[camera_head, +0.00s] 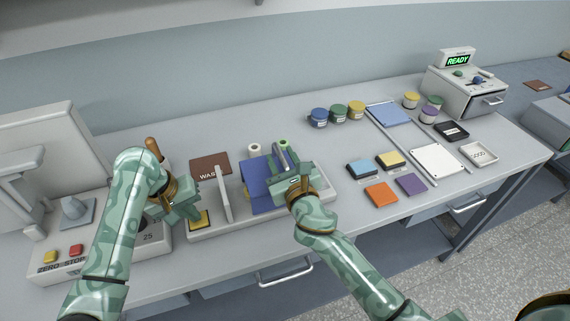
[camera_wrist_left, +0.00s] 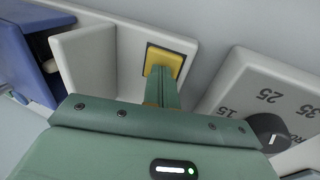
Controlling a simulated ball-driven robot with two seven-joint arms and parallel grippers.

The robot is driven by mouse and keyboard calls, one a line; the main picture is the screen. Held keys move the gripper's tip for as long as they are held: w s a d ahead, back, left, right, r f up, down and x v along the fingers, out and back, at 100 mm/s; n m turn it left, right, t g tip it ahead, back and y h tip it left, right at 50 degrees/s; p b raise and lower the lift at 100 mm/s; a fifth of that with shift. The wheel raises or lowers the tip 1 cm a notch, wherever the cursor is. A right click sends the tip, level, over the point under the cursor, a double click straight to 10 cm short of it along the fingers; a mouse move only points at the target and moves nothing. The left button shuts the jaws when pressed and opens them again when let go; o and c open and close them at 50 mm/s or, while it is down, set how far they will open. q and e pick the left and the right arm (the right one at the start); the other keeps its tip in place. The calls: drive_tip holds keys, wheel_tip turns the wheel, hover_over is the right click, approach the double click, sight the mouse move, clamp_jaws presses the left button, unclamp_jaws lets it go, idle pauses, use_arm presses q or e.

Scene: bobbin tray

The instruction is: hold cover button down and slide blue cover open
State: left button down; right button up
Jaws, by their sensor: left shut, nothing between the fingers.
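The bobbin tray (camera_head: 238,230) stands at the middle front of the bench. Its blue cover (camera_head: 255,172) lies over the middle part and shows at the upper left of the left wrist view (camera_wrist_left: 22,55). The yellow cover button (camera_head: 205,222) is at the tray's left end, and it also shows in the left wrist view (camera_wrist_left: 181,59). My left gripper (camera_wrist_left: 160,78) is shut and empty, its fingertips at the button; I cannot tell how far the button is pressed. My right gripper (camera_head: 280,156) is at the blue cover's right side, hiding part of it; its jaw opening is unclear.
A white upright wall (camera_head: 224,192) stands between button and cover. A green bobbin (camera_head: 284,143) and a white bobbin (camera_head: 254,148) stand behind. A dial box (camera_wrist_left: 255,85) is close beside my left gripper. Jars (camera_head: 338,113) and coloured blocks (camera_head: 380,194) are to the right.

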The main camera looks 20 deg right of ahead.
drive_tip(key=s, duration=1.2)
use_arm(q)
drive_tip(key=shift+r, duration=1.85)
drive_tip(key=shift+r, duration=0.9)
drive_tip(key=shift+r, duration=0.1)
wheel_tip(320, 180, up, 5)
drive_tip(key=shift+r, duration=0.1)
